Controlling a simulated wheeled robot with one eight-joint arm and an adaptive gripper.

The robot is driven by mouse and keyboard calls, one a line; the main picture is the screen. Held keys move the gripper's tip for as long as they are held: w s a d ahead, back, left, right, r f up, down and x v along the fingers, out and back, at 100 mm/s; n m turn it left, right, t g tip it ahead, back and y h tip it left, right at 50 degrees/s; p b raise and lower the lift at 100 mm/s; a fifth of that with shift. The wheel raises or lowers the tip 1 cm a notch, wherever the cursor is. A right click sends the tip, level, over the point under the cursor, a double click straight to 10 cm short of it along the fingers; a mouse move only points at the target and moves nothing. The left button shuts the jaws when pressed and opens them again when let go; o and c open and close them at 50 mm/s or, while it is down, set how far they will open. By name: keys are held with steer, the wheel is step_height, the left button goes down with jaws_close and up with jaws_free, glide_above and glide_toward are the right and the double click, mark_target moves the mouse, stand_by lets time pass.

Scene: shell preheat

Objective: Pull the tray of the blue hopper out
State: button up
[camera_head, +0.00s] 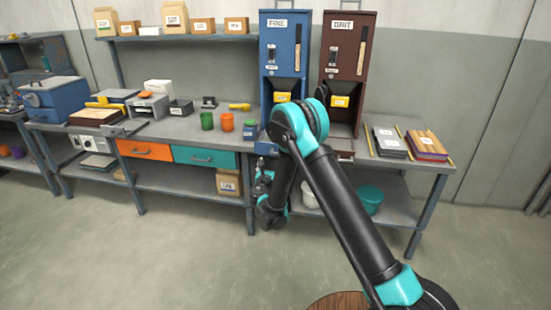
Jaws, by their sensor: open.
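The blue hopper (269,50), labelled FINE, stands at the back of the workbench, with a yellow tag in its lower opening. A small blue tray front (265,148) shows at its foot, near the bench edge. My arm's elbow hides the right part of the hopper's base. My gripper (263,166) is small and partly hidden by my wrist and forearm. It is open, just below and in front of the tray front. I cannot tell whether it touches the tray.
A brown hopper (343,90), labelled GRIT, stands to the right of the blue one. Green (207,121) and orange (227,122) cups stand on the bench to the left. An orange drawer (144,150) and a teal drawer (204,157) sit below. The floor in front is clear.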

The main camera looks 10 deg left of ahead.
steer(key=s, duration=0.3)
steer(key=shift+s, duration=0.35)
steer(key=s+d+r+m+g+h, duration=0.1)
steer(key=s+d+r+m+g, duration=0.1)
steer(key=d+m, duration=0.5)
steer(key=s+d+r+m+g+h, duration=0.1)
steer(key=d+r+m+g+h, duration=0.15)
steer(key=d, duration=0.85)
steer(key=s+d+r+m+g+h, duration=0.1)
steer(key=s+d+r+m+g, duration=0.1)
steer(key=d+m, duration=0.55)
steer(key=s+d+f+m+g+y, duration=0.1)
steer(key=s+d+m+g, duration=0.2)
steer(key=s+d+m, duration=0.55)
steer(key=s+d+m+g+y, duration=0.1)
steer(key=s+d+m+g, duration=0.3)
steer(key=s, duration=0.7)
steer(key=s+f+m+y, duration=0.3)
steer(key=s+m, duration=0.3)
steer(key=s, duration=0.7)
steer(key=shift+s, duration=0.25)
steer(key=shift+d, duration=0.1)
